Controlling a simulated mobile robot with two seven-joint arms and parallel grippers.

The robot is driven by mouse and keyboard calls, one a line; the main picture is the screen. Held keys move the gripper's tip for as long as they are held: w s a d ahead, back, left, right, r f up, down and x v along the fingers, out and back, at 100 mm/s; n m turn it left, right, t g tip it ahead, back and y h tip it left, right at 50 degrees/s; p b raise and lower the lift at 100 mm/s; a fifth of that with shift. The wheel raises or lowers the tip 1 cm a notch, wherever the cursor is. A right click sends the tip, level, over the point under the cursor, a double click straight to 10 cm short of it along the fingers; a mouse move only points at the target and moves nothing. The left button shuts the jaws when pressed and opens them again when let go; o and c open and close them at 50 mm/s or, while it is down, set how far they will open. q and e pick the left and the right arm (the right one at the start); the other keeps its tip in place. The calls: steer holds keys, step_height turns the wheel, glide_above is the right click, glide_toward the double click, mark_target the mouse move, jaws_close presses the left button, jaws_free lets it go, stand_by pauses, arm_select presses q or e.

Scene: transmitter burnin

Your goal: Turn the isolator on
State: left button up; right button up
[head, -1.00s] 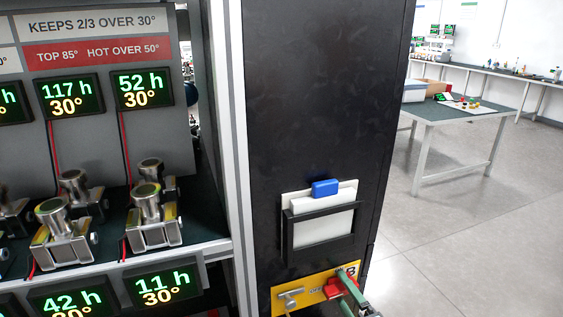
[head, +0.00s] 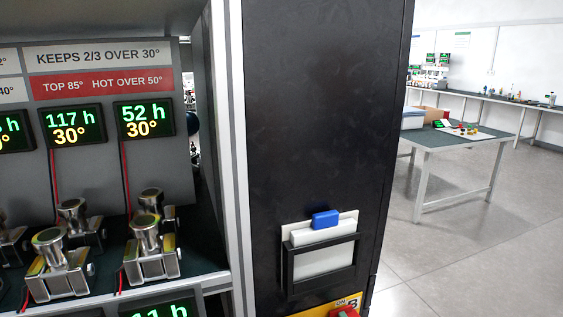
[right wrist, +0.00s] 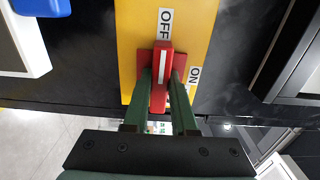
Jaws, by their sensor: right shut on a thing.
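The isolator's red handle (right wrist: 161,75) with a white stripe sits on a yellow plate (right wrist: 200,20) in the right wrist view. Its stripe lines up with the OFF label (right wrist: 165,23); the ON label (right wrist: 195,76) is to the right. My right gripper (right wrist: 163,80) has its green fingers on either side of the handle and is shut on it. In the head view only the top of the red isolator (head: 344,312) shows at the bottom edge, beside part of the yellow plate (head: 318,312). My left gripper is not in view.
A black cabinet side (head: 315,120) carries a white card holder with a blue block (head: 325,219) above the isolator. A rack with metal fixtures (head: 150,245) and green displays stands at left. A table (head: 465,145) stands behind at right, with open floor before it.

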jaws_close()
steer(key=m, duration=0.3)
steer(key=shift+b, duration=0.3)
steer(key=shift+m, duration=0.3)
steer(key=shift+f+m+b, duration=0.1)
steer(key=shift+m+b, duration=0.3)
steer(key=shift+m, duration=1.3)
steer(key=shift+m+b, duration=0.45)
steer(key=shift+m, duration=1.25)
steer(key=shift+b, duration=0.3)
